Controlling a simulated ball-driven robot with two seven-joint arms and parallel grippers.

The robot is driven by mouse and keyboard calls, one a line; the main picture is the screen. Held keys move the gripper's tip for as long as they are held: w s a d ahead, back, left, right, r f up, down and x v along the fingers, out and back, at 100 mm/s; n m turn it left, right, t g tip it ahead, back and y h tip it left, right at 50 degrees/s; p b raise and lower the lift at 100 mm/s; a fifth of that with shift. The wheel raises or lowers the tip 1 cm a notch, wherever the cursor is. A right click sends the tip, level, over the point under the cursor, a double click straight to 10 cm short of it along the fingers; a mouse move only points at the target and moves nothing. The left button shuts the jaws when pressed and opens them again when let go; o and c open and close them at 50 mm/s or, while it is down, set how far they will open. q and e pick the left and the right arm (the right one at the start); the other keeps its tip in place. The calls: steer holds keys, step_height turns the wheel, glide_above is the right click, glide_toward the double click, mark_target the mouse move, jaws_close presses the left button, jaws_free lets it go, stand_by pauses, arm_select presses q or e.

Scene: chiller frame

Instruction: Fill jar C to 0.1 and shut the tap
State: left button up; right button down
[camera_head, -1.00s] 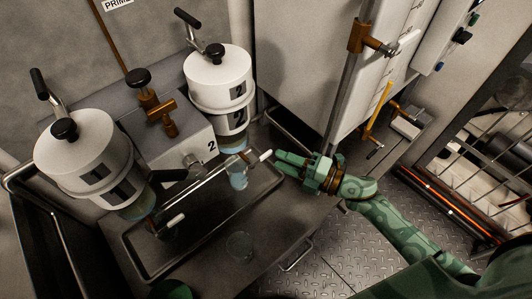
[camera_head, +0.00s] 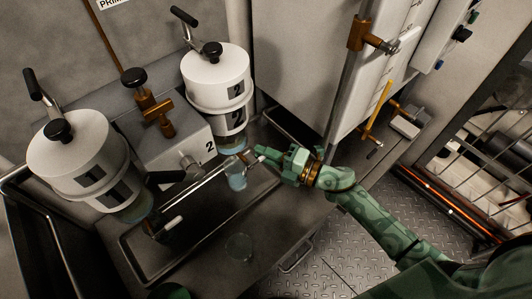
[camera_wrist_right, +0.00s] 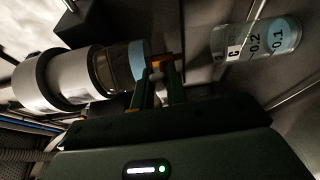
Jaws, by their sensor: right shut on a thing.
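Jar C (camera_wrist_right: 255,40) is a clear jar with a C label and 0.2 and 0.1 marks, seen sideways in the right wrist view. Pale blue liquid lies in its base end, around the 0.1 mark; the exact level is hard to read. In the head view the jar (camera_head: 236,181) stands below white vessel 2 (camera_head: 216,78). My right gripper (camera_head: 262,153) is shut on the small tap handle beneath that vessel, just above and right of the jar. The wrist view shows an orange tap part (camera_wrist_right: 163,63) at its fingertips. My left gripper is not in view.
White vessel 1 (camera_head: 75,155) stands at the left, with another small tap rod (camera_head: 172,224) below it. An empty-looking glass (camera_head: 239,247) stands on the bench in front. A yellow lever (camera_head: 378,108) and a panel lie to the right.

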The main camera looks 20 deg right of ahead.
step_height(320, 180, up, 2)
steer(key=n+g+p, duration=0.1)
steer(key=n+p, duration=0.2)
steer(key=p, duration=0.1)
steer(key=shift+a+r+h, duration=0.1)
steer(key=shift+r+h, duration=0.05)
steer(key=shift+h, duration=0.25)
steer(key=shift+n, duration=0.3)
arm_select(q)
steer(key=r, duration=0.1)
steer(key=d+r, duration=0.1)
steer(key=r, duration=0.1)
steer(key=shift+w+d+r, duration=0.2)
arm_select(e)
steer(key=shift+f, duration=0.35)
steer(key=c, duration=1.4)
jaws_free()
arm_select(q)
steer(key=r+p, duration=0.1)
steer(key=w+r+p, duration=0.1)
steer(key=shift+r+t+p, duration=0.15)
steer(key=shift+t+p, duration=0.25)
arm_select(e)
steer(key=v, duration=1.6)
steer(key=shift+s+r, duration=0.25)
steer(key=shift+a, duration=0.1)
stand_by(1.6)
